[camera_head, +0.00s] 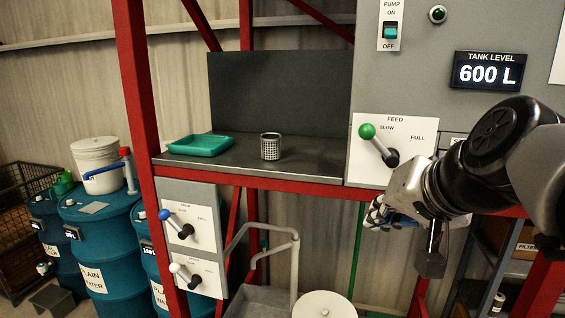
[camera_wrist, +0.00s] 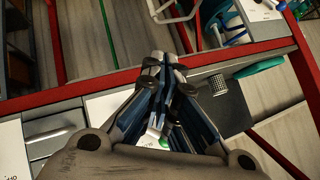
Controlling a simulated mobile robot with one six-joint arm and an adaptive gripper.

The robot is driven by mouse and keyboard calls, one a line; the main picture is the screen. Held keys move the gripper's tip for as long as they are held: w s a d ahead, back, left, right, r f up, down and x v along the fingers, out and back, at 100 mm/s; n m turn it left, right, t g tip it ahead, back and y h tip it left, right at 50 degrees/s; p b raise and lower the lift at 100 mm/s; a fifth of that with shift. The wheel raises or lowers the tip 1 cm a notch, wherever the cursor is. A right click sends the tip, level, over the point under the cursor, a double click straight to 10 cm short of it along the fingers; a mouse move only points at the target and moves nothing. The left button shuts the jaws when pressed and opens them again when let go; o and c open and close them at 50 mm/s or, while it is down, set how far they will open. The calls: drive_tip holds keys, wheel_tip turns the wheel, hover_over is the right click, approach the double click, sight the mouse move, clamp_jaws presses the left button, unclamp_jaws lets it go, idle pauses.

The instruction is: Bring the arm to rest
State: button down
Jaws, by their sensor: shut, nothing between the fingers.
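My gripper (camera_head: 376,216) is at the right in the head view, just below the FEED panel (camera_head: 398,172) and its green-knobbed lever (camera_head: 376,143). The lever points up and left, to the SLOW side. In the wrist view my gripper (camera_wrist: 163,62) has its fingertips together with nothing between them. A bit of green shows behind the fingers there, mostly hidden. My arm reaches in from the right edge of the head view.
A mesh basket (camera_head: 270,147) and a green tray (camera_head: 200,145) stand on the grey shelf (camera_head: 240,165). A red frame post (camera_head: 137,110) rises at left. Blue-knobbed (camera_head: 165,214) and white-knobbed (camera_head: 175,268) levers sit below. Blue drums (camera_head: 105,240) stand at left. The display (camera_head: 488,72) reads 600 L.

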drive_tip(key=s+f+n+g+b, duration=0.1)
drive_tip(key=s+f+b, duration=0.3)
drive_tip(key=f, duration=0.7)
drive_tip(key=s+a+f+n+g+h+b, duration=0.1)
drive_tip(key=s+f+b, duration=0.3)
drive_tip(key=s+f, duration=0.5)
drive_tip(key=s+f+n+g+h+b, duration=0.1)
drive_tip(key=s+f+n+g+b, duration=0.2)
drive_tip(key=f, duration=1.2)
drive_tip(key=s+b, duration=0.2)
drive_tip(key=s, duration=0.2)
drive_tip(key=shift+s+a+f, duration=0.15)
drive_tip(key=shift+a, duration=0.25)
